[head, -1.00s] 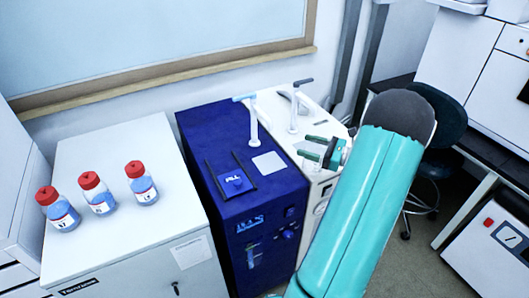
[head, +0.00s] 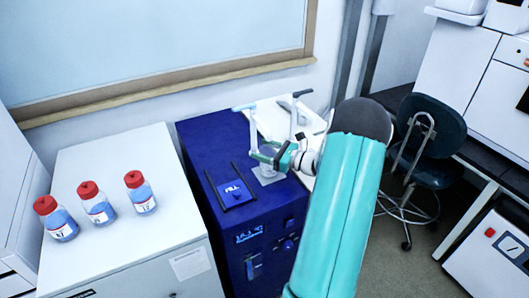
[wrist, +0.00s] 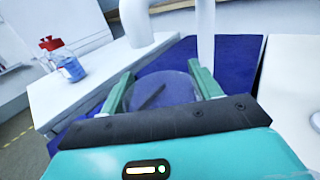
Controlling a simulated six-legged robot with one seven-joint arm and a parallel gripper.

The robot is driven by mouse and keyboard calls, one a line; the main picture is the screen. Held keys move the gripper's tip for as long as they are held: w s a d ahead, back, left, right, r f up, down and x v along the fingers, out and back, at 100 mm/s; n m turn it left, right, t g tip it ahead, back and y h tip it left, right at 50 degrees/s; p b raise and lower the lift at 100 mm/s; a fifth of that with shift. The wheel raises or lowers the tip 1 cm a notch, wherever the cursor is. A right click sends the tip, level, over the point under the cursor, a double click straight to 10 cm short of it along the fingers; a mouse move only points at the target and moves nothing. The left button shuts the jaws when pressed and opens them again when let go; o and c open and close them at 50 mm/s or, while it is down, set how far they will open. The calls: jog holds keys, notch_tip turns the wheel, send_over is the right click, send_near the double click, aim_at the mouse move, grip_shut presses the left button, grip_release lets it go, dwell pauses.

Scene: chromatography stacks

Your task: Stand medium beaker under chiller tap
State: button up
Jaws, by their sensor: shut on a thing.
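The chiller is a blue box (head: 212,150) with a tap (head: 252,125) that has a white column and a light blue handle. My gripper (head: 264,152) is at that tap, over the pale square pad (head: 268,176) on the chiller's top. In the wrist view my gripper (wrist: 165,88) is shut on a clear glass beaker (wrist: 160,92), with a green finger on each side. The beaker seems upright. A white curved pipe (wrist: 142,25) and a thin white column (wrist: 206,35) stand just beyond it. Whether the beaker's base touches the pad cannot be seen.
A white unit (head: 300,125) with a second, dark-handled tap (head: 293,112) stands right of the chiller. A white cabinet (head: 120,245) at left carries three red-capped bottles (head: 142,195). A black frame with a blue plate (head: 234,193) lies on the chiller's front top.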

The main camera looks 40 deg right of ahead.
jog(key=shift+f, duration=0.4)
jog(key=shift+a+f, duration=0.1)
jog(key=shift+f, duration=0.05)
jog(key=o, duration=1.3)
